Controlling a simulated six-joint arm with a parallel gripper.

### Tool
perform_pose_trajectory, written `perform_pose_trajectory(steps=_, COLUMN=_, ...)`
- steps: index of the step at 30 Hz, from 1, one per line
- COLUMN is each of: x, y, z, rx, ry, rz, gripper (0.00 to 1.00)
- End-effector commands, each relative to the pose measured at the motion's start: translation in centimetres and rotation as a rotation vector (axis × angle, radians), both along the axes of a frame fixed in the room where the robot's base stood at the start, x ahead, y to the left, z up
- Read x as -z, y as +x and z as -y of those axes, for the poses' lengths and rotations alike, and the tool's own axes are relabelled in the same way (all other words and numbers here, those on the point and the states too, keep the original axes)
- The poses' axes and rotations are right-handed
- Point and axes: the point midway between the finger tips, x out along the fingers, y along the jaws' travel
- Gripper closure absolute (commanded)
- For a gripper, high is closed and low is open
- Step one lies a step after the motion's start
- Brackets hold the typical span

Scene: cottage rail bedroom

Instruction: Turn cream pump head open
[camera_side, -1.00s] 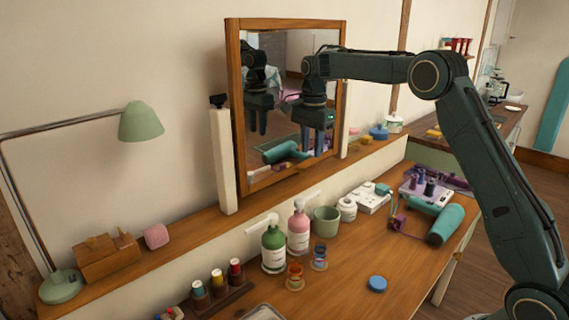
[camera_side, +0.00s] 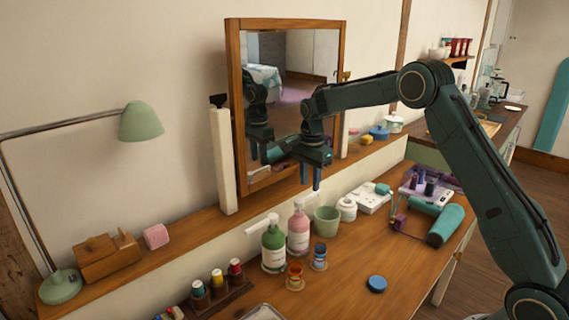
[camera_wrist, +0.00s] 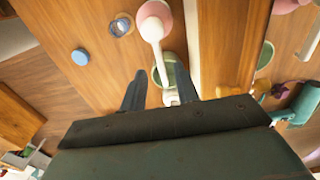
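A pink bottle (camera_side: 298,237) with a white pump head (camera_side: 301,203) stands on the wooden desk. To its left is a green bottle (camera_side: 273,250) with a white pump head (camera_side: 262,224). I cannot tell which is the cream pump. My gripper (camera_side: 311,180) points down above the pink bottle, apart from it, with nothing held. In the wrist view its two fingers (camera_wrist: 161,78) are spread. The pink bottle (camera_wrist: 154,12) is at the top there, and its white spout (camera_wrist: 158,58) runs down between the fingers in the picture. The fingers partly hide things below.
A green cup (camera_side: 326,221) and white jar (camera_side: 347,209) stand right of the bottles. A wooden-framed mirror (camera_side: 237,130) and shelf (camera_side: 190,228) are close behind my gripper. Small jars stand in front, with a blue lid (camera_side: 376,284) on fairly open desk.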

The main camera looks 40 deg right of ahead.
Motion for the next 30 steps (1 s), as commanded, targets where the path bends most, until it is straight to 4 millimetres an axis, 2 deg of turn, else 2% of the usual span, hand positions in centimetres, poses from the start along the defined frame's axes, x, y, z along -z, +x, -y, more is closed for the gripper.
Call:
perform_pose_trajectory(steps=3, x=1.6, y=-0.1, z=0.0, rx=0.000, ry=0.001, rz=-0.003, gripper=0.69)
perform_pose_trajectory(steps=9, x=3.1, y=0.0, z=0.0, rx=0.000, ry=0.000, rz=-0.001, gripper=0.69)
perform_pose_trajectory(steps=20, x=3.5, y=0.0, z=0.0, rx=0.000, ry=0.000, rz=0.000, gripper=0.69)
perform_pose_trajectory(steps=21, x=3.5, y=0.0, z=0.0, rx=0.000, ry=0.000, rz=0.000, gripper=0.71)
perform_pose_trajectory(steps=25, x=3.5, y=0.0, z=0.0, rx=0.000, ry=0.000, rz=0.000, gripper=0.97)
perform_pose_trajectory(steps=26, x=3.5, y=0.0, z=0.0, rx=0.000, ry=0.000, rz=0.000, gripper=1.00)
perform_pose_trajectory(steps=30, x=3.5, y=0.0, z=0.0, rx=0.000, ry=0.000, rz=0.000, gripper=1.00)
